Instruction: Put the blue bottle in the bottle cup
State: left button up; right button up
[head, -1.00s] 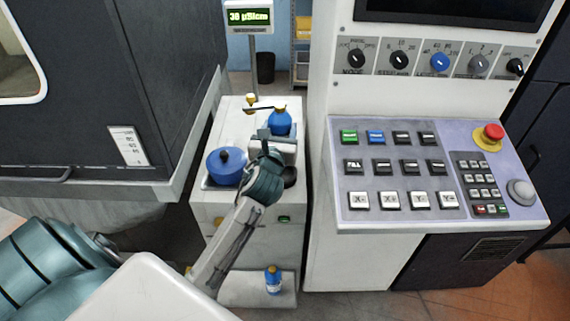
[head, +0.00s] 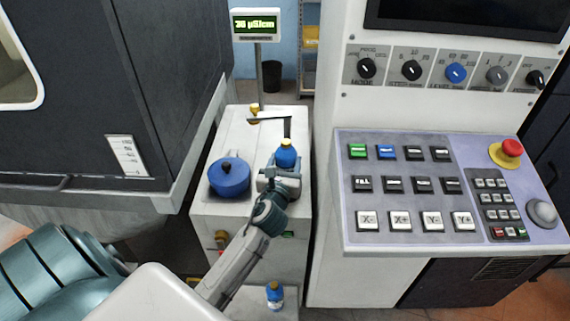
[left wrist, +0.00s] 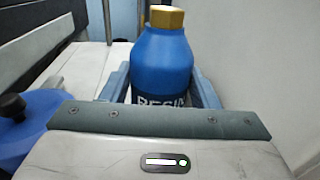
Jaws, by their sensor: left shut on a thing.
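A blue bottle (head: 286,157) with a yellow cap is upright between the fingers of my left gripper (head: 279,172), at the right side of the white cabinet's top. The left wrist view shows the bottle (left wrist: 165,65) close up, with part of a "RESIN" label and a blue-grey finger on each side. My left gripper (left wrist: 163,88) is shut on it. The bottle's base is hidden, so I cannot tell whether it touches anything. I cannot make out the bottle cup. A second blue bottle (head: 274,294) stands on the low ledge at the cabinet's foot. My right gripper is not in view.
A blue lidded pot (head: 229,178) sits left of the held bottle on the white cabinet (head: 233,130). A dark bracket (head: 272,119) and a post with a display (head: 255,24) stand behind it. The button console (head: 400,190) rises close on the right, a dark machine on the left.

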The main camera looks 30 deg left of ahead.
pick_arm(q)
jog(key=o, duration=1)
jog(key=shift+f, duration=0.15)
jog(key=o, duration=0.4)
jog(key=shift+r, duration=0.2)
jog(key=shift+s+d+f, duration=0.1)
jog(key=shift+s, duration=0.15)
jog(key=b+v, duration=0.1)
jog(key=v, duration=1)
jog(key=shift+s+d, duration=0.1)
jog(key=shift+s, duration=0.1)
